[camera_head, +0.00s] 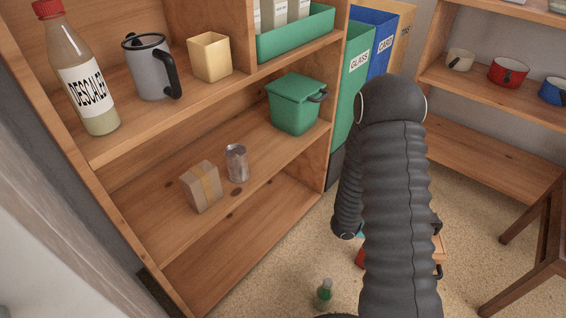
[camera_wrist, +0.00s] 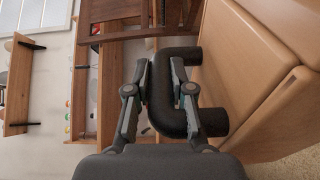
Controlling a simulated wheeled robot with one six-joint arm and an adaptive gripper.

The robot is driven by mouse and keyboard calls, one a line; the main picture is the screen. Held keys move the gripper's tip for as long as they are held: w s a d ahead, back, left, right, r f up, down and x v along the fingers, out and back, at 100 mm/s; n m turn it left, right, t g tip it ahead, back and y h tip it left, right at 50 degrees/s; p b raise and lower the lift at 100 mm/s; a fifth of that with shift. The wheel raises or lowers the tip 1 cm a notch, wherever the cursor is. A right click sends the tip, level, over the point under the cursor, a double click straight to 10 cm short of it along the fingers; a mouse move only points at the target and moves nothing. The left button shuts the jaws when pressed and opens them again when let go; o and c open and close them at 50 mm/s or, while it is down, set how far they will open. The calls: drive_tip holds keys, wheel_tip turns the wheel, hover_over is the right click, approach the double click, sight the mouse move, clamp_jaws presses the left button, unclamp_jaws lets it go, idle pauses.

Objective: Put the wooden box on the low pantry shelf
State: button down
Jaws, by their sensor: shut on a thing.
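My gripper (camera_wrist: 160,70) is shut on a thick dark handle (camera_wrist: 170,100) in the wrist view. The handle stands against the wooden box (camera_wrist: 255,75), whose brown side fills the right of that view. In the head view my arm hides the gripper and most of the box; only a wooden edge (camera_head: 440,246) with dark handle parts shows right of the arm. The wooden shelf unit (camera_head: 215,240) at left has a low shelf bearing a cardboard box (camera_head: 202,188), a metal can (camera_head: 237,163) and a green lidded bin (camera_head: 296,103). Its bottom board looks bare.
The upper shelf holds a descaler bottle (camera_head: 88,85), a grey jug (camera_head: 151,68) and a yellow cup (camera_head: 209,58). A small green bottle (camera_head: 323,293) is on the floor. Recycling bins (camera_head: 372,45) stand behind my arm. A dark wooden chair or stool (camera_head: 540,240) is at right.

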drive_tip(key=s+a+m+g+y, duration=0.4)
drive_tip(key=s+m+g, duration=0.2)
drive_tip(key=s+g, duration=0.2)
drive_tip(key=s+a+m+g+y, duration=0.3)
drive_tip(key=s+m+g+y, duration=0.1)
drive_tip(key=s+m+g, duration=0.3)
drive_tip(key=w+a+m+g+y, duration=0.1)
drive_tip(key=w+a+m+y, duration=0.1)
drive_tip(key=a+m+y, duration=1.25)
drive_tip(key=w+a+r+m+t+y, duration=0.4)
drive_tip(key=w+a+t+y, duration=0.25)
drive_tip(key=w, duration=0.25)
drive_tip(key=w+a+r+m+t+y, duration=0.4)
drive_tip(key=w+a+t+y, duration=0.25)
drive_tip(key=w, duration=0.25)
drive_tip(key=w+d+r+m+t+h, duration=0.2)
drive_tip(key=w+d+r+m+t, duration=0.15)
drive_tip(key=w+r+t, duration=0.4)
drive_tip(key=w+d+r+m+t+h, duration=0.1)
drive_tip(key=w+d+r+m+t, duration=0.1)
drive_tip(key=w+r+m+t, duration=0.55)
drive_tip(key=w+a+f+n+g, duration=0.1)
drive_tip(key=w+a+f+n, duration=0.1)
drive_tip(key=a+f, duration=0.9)
drive_tip(key=shift+w+f+g, duration=0.3)
drive_tip(key=shift+w+f, duration=0.25)
drive_tip(key=shift+f, duration=0.15)
drive_tip(key=shift+f+n, duration=0.1)
drive_tip(key=shift+n, duration=0.15)
